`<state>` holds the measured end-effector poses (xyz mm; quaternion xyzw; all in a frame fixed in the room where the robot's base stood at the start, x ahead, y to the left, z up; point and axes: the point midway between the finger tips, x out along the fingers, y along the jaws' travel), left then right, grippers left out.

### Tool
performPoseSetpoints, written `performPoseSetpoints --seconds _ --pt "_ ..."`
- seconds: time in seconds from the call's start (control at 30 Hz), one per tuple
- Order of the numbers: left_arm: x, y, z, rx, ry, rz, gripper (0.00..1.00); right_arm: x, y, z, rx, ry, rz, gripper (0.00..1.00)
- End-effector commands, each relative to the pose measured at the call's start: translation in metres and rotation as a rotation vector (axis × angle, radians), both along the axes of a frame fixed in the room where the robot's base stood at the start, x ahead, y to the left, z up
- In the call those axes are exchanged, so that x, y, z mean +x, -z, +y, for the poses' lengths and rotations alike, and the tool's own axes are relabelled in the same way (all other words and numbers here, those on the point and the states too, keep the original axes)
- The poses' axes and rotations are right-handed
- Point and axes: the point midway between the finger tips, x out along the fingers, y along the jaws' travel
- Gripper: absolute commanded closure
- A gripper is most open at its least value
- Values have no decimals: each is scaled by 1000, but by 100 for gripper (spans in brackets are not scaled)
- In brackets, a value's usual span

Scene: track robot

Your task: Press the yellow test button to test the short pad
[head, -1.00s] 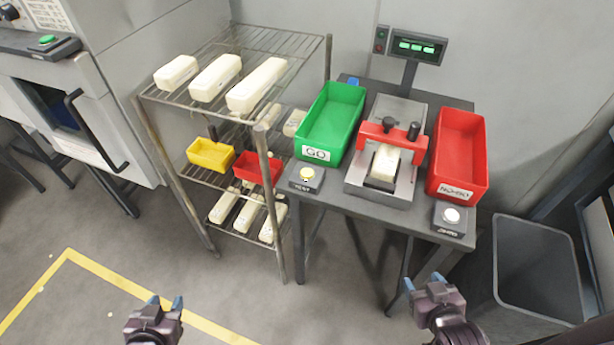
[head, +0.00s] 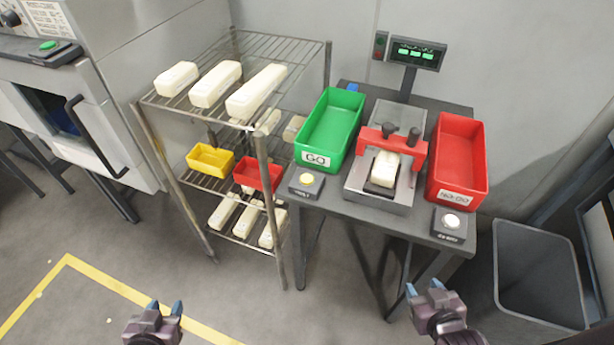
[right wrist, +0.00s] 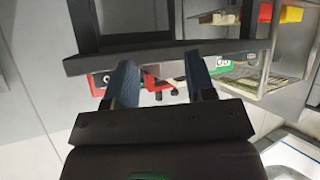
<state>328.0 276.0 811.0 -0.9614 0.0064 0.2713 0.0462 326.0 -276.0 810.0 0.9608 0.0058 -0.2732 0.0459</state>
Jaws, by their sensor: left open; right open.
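The yellow test button (head: 306,179) sits on a small dark box at the front left of the grey table (head: 355,212). A cream pad (head: 384,168) lies in the test fixture (head: 412,178) under its red clamp bridge (head: 407,146). My left gripper (head: 165,308) is open and empty, low over the floor, left of and below the button. My right gripper (head: 424,288) is open and empty in front of the table. Its blue fingers (right wrist: 160,85) show apart in the right wrist view.
A green GO bin (head: 332,128) and a red NO-GO bin (head: 460,150) flank the fixture. A white button (head: 451,221) sits at the front right. A display (head: 416,50) stands behind. A wire rack (head: 283,235) with pads stands left; a grey bin (head: 538,270) stands right.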

Motion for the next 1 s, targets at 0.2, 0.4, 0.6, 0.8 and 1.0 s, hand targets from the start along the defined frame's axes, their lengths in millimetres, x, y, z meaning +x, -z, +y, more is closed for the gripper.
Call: performPoseSetpoints --seconds 0.2,0.4,0.6,0.8,1.0 --pt "0 0 0 0 0 0 57 0 0 0 0 0 0 83" --pt "-1 0 0 0 0 1 57 0 0 0 0 0 0 100" --pt "-4 2 1 0 -2 7 57 0 0 0 0 0 0 100" --pt "-5 2 1 0 -4 10 57 0 0 0 0 0 0 100" --pt "-5 2 1 1 -3 9 57 0 0 0 -1 -1 0 100"
